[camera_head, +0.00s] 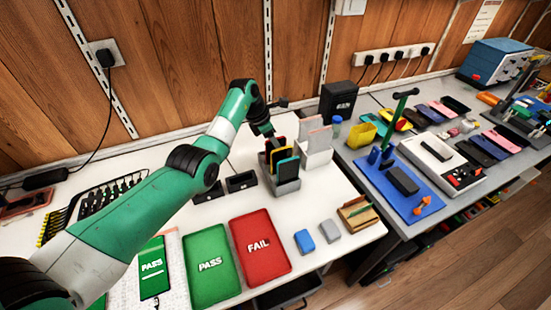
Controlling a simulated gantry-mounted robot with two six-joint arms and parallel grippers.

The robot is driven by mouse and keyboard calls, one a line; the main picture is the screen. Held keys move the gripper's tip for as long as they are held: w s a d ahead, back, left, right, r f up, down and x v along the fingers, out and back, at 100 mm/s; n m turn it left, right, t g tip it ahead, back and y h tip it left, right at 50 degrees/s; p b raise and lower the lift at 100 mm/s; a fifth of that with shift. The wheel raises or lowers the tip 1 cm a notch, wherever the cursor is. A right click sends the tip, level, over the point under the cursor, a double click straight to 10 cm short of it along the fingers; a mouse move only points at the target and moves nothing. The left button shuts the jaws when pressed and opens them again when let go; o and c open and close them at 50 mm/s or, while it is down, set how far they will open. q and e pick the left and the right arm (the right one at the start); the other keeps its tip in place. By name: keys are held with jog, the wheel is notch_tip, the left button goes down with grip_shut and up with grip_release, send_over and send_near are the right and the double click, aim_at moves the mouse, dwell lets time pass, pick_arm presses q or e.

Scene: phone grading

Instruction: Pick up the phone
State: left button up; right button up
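Several phones (287,172) with black, orange and teal cases stand upright in a grey slotted rack (287,188) at the middle of the white table. My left arm reaches in from the left. Its black gripper (268,133) is just above and behind the rack, pointing down toward the phones' top edges. The fingers are small and dark, so I cannot tell whether they are open or touch a phone. A phone-like slab with a green PASS screen (152,265) lies at the lower left. My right gripper is not in view.
A green PASS tray (210,285) and a red FAIL tray (259,268) lie in front of the rack. A white holder (317,157) stands right beside it. Small black stands (241,182) are at its left. A grey bench with a blue mat (432,198) is at right.

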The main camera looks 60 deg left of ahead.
pick_arm(q)
grip_shut()
jog(key=shift+r, duration=0.1)
dwell(1.2)
